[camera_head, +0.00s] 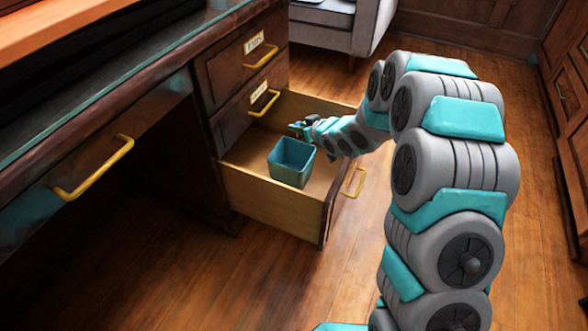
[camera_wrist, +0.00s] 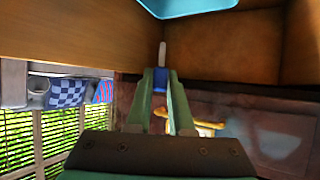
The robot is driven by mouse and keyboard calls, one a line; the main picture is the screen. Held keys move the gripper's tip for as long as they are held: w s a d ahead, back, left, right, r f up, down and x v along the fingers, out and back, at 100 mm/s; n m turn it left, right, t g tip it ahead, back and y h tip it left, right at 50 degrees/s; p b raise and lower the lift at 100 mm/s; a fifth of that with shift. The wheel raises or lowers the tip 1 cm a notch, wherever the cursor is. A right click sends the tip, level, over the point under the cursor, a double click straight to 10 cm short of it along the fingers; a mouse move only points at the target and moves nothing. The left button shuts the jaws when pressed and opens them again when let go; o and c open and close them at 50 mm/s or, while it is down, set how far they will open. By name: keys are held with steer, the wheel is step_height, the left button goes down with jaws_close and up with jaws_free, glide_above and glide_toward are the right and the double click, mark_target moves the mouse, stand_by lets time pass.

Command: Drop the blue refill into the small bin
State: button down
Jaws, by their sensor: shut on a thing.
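The small bin (camera_head: 283,172) is teal, square and open at the top. It stands inside the pulled-out lower drawer (camera_head: 262,205). Its edge also shows at the top of the wrist view (camera_wrist: 190,7). My gripper (camera_head: 298,128) is above the drawer, behind the bin's far rim in the head view. In the wrist view my gripper (camera_wrist: 160,76) is shut on the blue refill (camera_wrist: 160,82), a small blue piece with a thin pale stick pointing out ahead. The refill is too small to make out clearly in the head view. The bin's floor is partly hidden by its walls.
The drawer sits in a dark wood desk with brass handles (camera_head: 262,103). A closed labelled drawer (camera_head: 240,60) is above it. A grey armchair (camera_head: 340,25) stands behind. A wooden cabinet (camera_head: 570,110) is at the right. Wood floor (camera_head: 300,270) lies clear in front.

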step_height(320, 180, down, 5)
steer(key=b, duration=0.4)
steer(key=c, duration=0.7)
jaws_free()
